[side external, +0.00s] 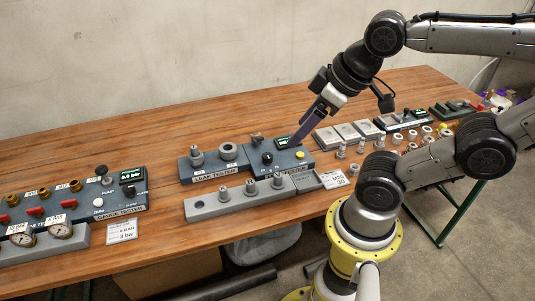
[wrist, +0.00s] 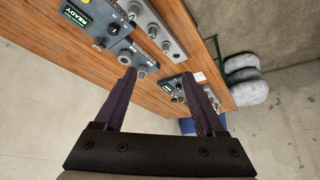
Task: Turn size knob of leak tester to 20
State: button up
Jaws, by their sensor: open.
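The leak tester (side external: 215,176) is a dark blue-grey unit near the middle of the bench in the side view, with metal fittings on top. A panel joined at its right has a black knob (side external: 267,158), a small green display and a yellow button (side external: 300,155). Its front label and the knob's setting are too small to read. My gripper (side external: 296,141) has purple fingers reaching down over the right part of this panel, beside the display and right of the knob. In the wrist view my gripper (wrist: 158,76) is open, with nothing visibly held between the fingers.
A grey rack (side external: 235,201) with several metal fittings lies in front of the tester. A gauge tester (side external: 120,212) stands at left. Grey blocks (side external: 350,132) and loose metal parts crowd the right. A card (side external: 334,179) lies near the front edge. Bare wood lies behind the testers.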

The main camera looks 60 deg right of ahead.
jog(key=w+d+r+n, duration=0.1)
jog(key=w+d+r, duration=0.1)
jog(key=w, duration=0.4)
jog(key=m+g, duration=0.2)
jog(key=g, duration=0.4)
send_over(267, 155)
notch_tip(267, 155, down, 13)
notch_tip(267, 155, down, 13)
jog(key=shift+f, duration=0.1)
jog(key=shift+c, duration=0.2)
grip_shut()
